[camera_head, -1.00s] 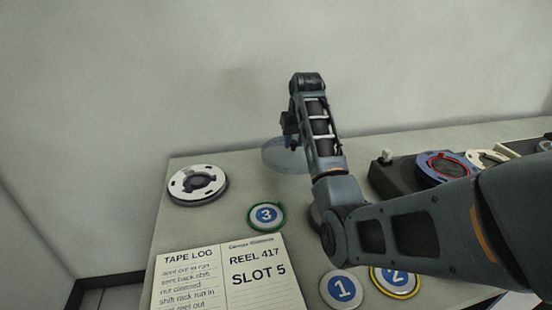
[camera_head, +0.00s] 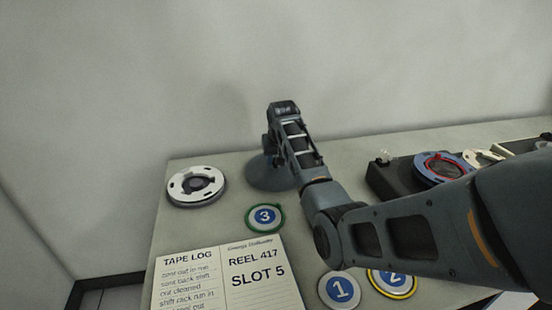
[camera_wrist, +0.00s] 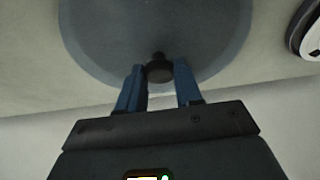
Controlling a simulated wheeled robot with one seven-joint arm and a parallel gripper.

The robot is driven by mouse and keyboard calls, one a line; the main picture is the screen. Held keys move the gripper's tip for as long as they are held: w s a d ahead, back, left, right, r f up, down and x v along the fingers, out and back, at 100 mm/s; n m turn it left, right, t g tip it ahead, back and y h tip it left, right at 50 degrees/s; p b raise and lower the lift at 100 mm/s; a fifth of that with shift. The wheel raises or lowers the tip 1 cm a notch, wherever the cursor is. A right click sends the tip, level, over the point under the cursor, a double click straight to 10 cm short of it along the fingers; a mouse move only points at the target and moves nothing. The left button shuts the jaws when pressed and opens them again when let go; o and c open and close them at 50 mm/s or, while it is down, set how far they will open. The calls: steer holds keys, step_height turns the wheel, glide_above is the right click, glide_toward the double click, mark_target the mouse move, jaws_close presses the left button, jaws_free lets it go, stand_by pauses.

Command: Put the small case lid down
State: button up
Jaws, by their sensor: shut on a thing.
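The small case lid is a round, translucent grey-blue disc (camera_wrist: 200,35) with a dark knob (camera_wrist: 158,69) at its middle. In the head view the lid (camera_head: 262,176) is at the back of the table, partly hidden behind my arm. My gripper (camera_wrist: 160,75) is shut on the knob, with a blue finger on each side of it. The lid looks level and low over the table; I cannot tell whether it touches the surface.
A white and grey reel (camera_head: 197,186) lies to the left of the lid. A green-rimmed disc marked 3 (camera_head: 265,217) lies in front, with an open log book (camera_head: 229,282) nearer. Discs 1 (camera_head: 340,290) and 2 (camera_head: 393,281) lie at the front right. A dark device (camera_head: 395,180) stands right; a wall is behind.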

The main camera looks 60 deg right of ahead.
steer(key=o, duration=1.1)
steer(key=shift+f, duration=0.1)
steer(key=shift+c, duration=0.2)
steer(key=v, duration=1.2)
steer(key=shift+s, duration=0.1)
